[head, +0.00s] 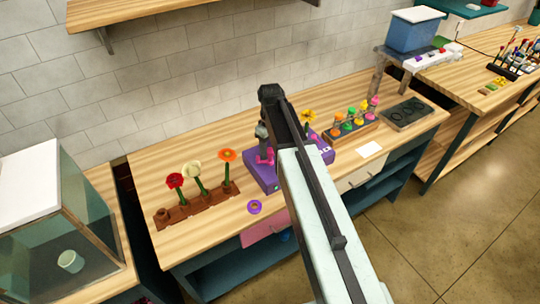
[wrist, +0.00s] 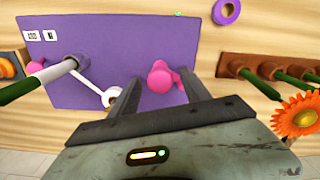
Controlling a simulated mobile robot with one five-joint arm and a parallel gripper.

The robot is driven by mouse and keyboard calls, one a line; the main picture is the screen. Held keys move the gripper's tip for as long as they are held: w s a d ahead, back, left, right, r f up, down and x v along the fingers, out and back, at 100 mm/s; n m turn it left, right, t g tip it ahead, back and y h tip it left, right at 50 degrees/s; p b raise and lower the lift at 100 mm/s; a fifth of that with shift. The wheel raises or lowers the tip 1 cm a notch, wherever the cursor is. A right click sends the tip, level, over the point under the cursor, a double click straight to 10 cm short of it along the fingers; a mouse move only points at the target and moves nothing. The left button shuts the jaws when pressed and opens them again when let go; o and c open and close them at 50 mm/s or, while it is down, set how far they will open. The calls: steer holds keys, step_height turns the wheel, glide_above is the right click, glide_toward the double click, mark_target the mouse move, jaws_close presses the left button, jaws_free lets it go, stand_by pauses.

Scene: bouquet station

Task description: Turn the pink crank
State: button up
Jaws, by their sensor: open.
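The pink crank (head: 265,157) stands at the left part of a purple box (head: 262,178) on the wooden bench. In the wrist view the pink crank (wrist: 160,77) shows between the two dark fingers of my gripper (wrist: 156,76), over the purple box (wrist: 130,35). My gripper is open, with a finger on each side of the crank. I cannot tell whether either finger touches it. In the head view my arm hides the middle of the box, and my gripper (head: 262,131) shows only in part above the crank.
A brown rack (head: 190,208) with several flowers stands to the left in the head view. A purple ring (head: 254,207) lies in front of the box. A white lever (wrist: 95,88) and a green stem (wrist: 45,80) are left of my fingers in the wrist view.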

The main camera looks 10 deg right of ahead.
jaws_close()
stand_by(0.3)
steer(key=m, duration=0.4)
steer(key=shift+m, duration=2.4)
steer(key=shift+d, duration=0.1)
